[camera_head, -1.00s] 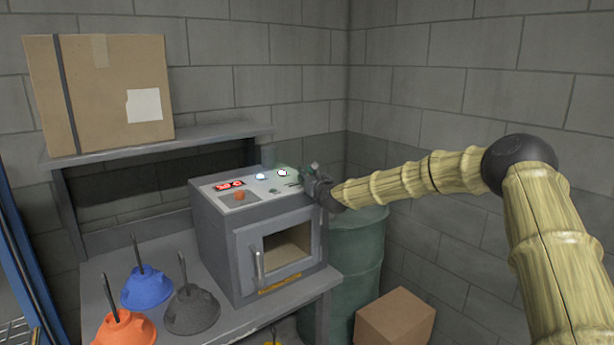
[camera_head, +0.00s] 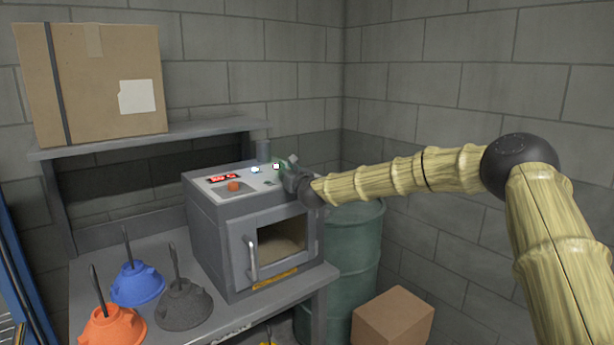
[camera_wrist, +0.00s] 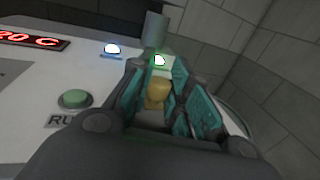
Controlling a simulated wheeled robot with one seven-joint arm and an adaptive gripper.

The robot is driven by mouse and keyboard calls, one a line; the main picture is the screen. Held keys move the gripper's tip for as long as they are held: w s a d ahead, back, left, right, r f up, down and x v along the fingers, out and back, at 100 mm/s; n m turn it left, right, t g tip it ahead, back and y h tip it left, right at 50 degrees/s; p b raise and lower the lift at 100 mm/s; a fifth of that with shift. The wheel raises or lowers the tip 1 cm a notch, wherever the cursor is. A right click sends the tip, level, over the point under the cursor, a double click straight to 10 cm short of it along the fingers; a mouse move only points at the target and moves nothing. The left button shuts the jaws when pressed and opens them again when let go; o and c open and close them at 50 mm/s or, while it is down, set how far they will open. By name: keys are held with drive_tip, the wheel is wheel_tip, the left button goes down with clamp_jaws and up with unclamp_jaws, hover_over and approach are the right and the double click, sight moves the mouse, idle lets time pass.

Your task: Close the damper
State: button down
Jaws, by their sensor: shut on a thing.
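The grey furnace (camera_head: 252,235) stands on the bench, with a short grey pipe (camera_head: 263,150) rising behind its top panel. The pipe also shows in the wrist view (camera_wrist: 155,30). My gripper (camera_head: 281,164) is over the right rear of the panel, close in front of the pipe. In the wrist view its teal fingers (camera_wrist: 160,92) are closed around a small yellow-brown knob (camera_wrist: 157,92), apparently the damper's handle. The fingers hide most of it and whatever it is fixed to, so the damper's position cannot be told.
The panel carries a red display (camera_head: 222,178), lit lamps and a green button (camera_wrist: 75,98). A shelf with a carton (camera_head: 95,85) is behind left. A green drum (camera_head: 352,245) and a box (camera_head: 394,318) are at right.

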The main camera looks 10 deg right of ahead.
drive_tip(key=shift+a, duration=0.15)
drive_tip(key=c, duration=1.3)
unclamp_jaws()
drive_tip(key=shift+s+a+r, duration=0.1)
drive_tip(key=shift+s, duration=0.05)
drive_tip(key=shift+s+d, duration=0.15)
drive_tip(key=shift+d, duration=0.05)
drive_tip(key=s+d, duration=0.1)
drive_tip(key=s, duration=1)
drive_tip(key=shift+s+d, duration=0.2)
drive_tip(key=shift+d, duration=0.2)
